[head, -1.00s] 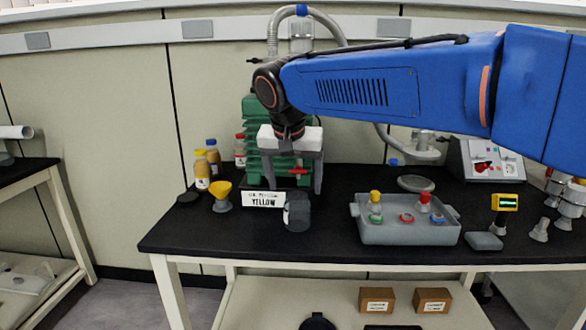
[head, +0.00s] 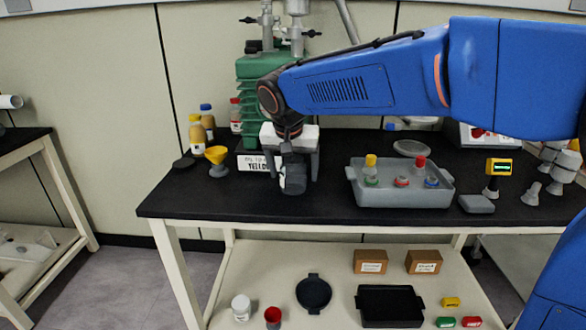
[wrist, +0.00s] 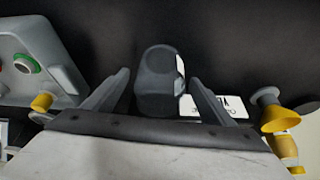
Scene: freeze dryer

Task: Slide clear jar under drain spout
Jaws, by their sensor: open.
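The clear jar (head: 294,178) looks dark grey and see-through, with a pale label on its side. It stands on the black bench in front of the green pump (head: 256,92). My gripper (head: 293,160) is open and points down at the jar, with a finger on either side. In the wrist view the jar (wrist: 158,85) lies between the spread fingers (wrist: 155,93), with gaps on both sides. The drain spout cannot be made out; my gripper and the jar cover the pump's lower front.
A yellow funnel (head: 217,155) and several bottles stand left of the pump. A grey tray (head: 400,198) with small capped bottles is to the right. A black lid (head: 184,162) lies at the left. The bench's front strip is clear.

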